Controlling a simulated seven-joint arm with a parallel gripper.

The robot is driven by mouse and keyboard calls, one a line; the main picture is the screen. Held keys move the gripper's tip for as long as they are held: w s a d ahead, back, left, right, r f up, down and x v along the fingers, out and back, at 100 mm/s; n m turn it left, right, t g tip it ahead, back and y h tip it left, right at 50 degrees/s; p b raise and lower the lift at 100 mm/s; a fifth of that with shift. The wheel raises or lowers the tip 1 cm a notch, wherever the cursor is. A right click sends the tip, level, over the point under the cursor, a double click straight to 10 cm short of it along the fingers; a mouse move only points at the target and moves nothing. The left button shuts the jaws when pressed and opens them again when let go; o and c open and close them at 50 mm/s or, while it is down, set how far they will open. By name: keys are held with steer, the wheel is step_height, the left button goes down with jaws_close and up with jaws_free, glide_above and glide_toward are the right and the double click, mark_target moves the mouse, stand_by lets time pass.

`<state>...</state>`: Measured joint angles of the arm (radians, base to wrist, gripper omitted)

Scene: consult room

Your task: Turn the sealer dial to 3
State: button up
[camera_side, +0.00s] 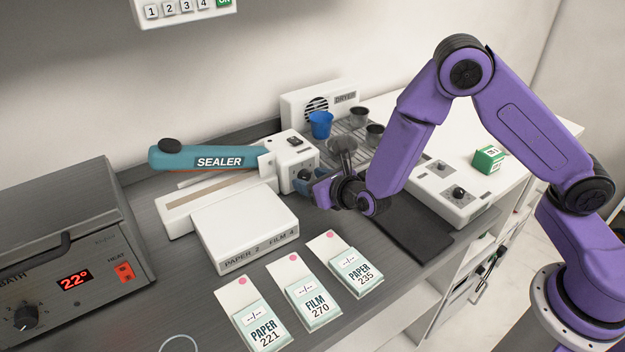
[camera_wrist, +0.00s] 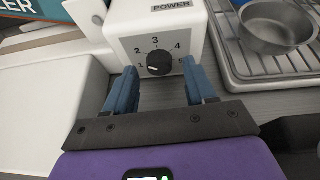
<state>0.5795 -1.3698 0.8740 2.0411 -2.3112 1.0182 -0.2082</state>
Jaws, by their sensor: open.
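The sealer has a teal lever (camera_side: 210,158) marked SEALER and a white end housing (camera_side: 291,150); the housing also shows in the wrist view (camera_wrist: 120,22). Its round black dial (camera_wrist: 159,63) is on the front face, ringed by the numbers 1 to 5. The dial's white mark points left, toward 1. My gripper (camera_wrist: 159,68) is open, its blue fingers on the left and right of the dial, with gaps to it. In the side view my gripper (camera_side: 318,187) is right at the housing's front and partly hides the dial.
A white box (camera_side: 245,225) reads PAPER 2, FILM 4. A metal rack with a blue cup (camera_side: 321,124) and metal cups is close on the right. Paper and film pouches (camera_side: 313,300) lie in front. A bath unit (camera_side: 65,250) stands at left, a white device (camera_side: 455,190) at right.

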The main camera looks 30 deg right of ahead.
jaws_close()
steer(key=shift+y, duration=0.3)
steer(key=shift+d+m+y, duration=0.15)
steer(key=shift+m+y, duration=0.45)
steer(key=shift+m, duration=0.6)
steer(key=shift+f+m+t+y, duration=0.15)
steer(key=shift+m+t+y, duration=0.25)
steer(key=shift+m+y, duration=0.75)
steer(key=shift+m, duration=0.35)
jaws_free()
steer(key=shift+h, duration=0.25)
